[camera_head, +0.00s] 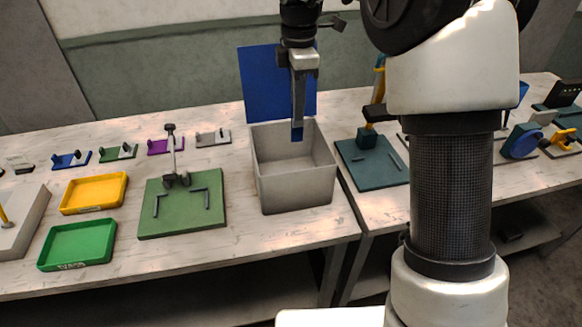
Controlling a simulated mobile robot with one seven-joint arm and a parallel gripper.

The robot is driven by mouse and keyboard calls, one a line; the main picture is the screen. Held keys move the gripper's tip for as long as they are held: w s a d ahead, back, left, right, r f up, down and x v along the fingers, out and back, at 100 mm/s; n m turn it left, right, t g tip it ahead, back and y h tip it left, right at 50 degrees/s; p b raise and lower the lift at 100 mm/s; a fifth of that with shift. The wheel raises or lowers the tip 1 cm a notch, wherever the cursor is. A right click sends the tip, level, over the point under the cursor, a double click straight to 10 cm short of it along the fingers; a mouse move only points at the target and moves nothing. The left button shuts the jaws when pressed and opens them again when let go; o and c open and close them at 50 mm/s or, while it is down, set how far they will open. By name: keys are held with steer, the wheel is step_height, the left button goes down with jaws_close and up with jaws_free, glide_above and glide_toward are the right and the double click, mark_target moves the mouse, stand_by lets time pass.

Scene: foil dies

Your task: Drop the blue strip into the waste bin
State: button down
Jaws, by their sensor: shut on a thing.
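The blue strip (297,134) shows as a small dark blue piece below my gripper's fingertips. My gripper (298,112) points down and is shut on the strip, which hangs in front of the open mouth of a grey box. I take this box to be the waste bin (293,192). The strip appears over the bin's opening, but its exact height above or inside the rim is hard to tell. The strip's upper part is hidden by the fingers. The bin's visible inside looks empty.
A blue upright panel (262,85) stands behind the bin. A green board with a clamp (205,222) lies left of it, with yellow (93,206) and green (78,262) trays beyond. A dark teal fixture (385,174) stands to the right. My arm fills the right foreground.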

mark_target(298, 125)
steer(key=shift+s+f+b, duration=0.1)
steer(key=shift+f+b, duration=2.15)
steer(key=shift+f, duration=0.5)
steer(key=c, duration=1.9)
jaws_free()
steer(key=shift+o, duration=0.2)
step_height(298, 125, up, 18)
steer(key=p, duration=0.4)
steer(key=shift+f, duration=0.25)
steer(key=shift+r, duration=0.1)
